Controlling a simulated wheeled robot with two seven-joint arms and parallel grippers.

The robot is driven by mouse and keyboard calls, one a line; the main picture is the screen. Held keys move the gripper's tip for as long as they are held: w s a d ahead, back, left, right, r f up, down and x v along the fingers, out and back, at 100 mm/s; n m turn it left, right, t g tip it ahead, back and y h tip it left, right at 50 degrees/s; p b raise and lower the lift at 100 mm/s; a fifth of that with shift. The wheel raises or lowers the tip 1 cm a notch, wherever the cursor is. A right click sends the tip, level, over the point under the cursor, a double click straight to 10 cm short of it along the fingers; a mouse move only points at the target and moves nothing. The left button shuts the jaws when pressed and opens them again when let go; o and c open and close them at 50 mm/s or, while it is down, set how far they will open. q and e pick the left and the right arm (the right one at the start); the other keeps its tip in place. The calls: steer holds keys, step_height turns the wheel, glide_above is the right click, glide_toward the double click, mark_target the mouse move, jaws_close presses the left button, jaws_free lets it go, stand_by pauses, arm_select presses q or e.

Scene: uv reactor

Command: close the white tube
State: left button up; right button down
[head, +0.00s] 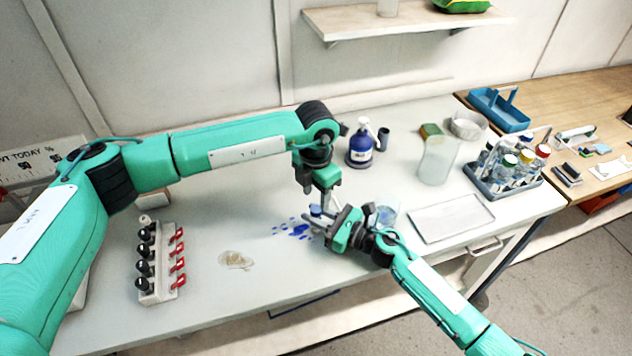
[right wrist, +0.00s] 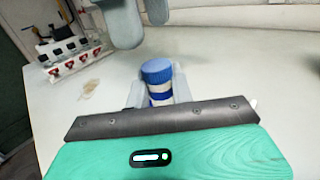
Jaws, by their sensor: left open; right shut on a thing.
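The white tube (right wrist: 158,88) stands upright between the fingers of my right gripper (right wrist: 158,100) in the right wrist view. A blue cap (right wrist: 157,70) sits on its top; whether it is fully tight I cannot tell. In the head view my right gripper (head: 332,218) is shut on the tube above the table, and the tube is mostly hidden. My left gripper (head: 318,198) points down, open and empty, just above and beside the right one. Its fingers (right wrist: 125,28) also show behind and above the cap in the right wrist view, apart from it.
Blue spots (head: 295,229) and a pale puddle (head: 235,260) mark the white table. A rack with black knobs and red clips (head: 158,265) stands left. A blue bottle (head: 360,150), a clear beaker (head: 437,162), a flat tray (head: 450,219) and a bottle rack (head: 503,180) stand to the right.

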mark_target(316, 208)
arm_select(q)
steer(key=shift+f, duration=2)
steer(key=shift+c, duration=0.3)
jaws_close()
steer(key=shift+m, duration=0.9)
steer(key=shift+o, duration=0.8)
jaws_free()
steer(key=shift+r, duration=0.15)
step_height(316, 208, up, 12)
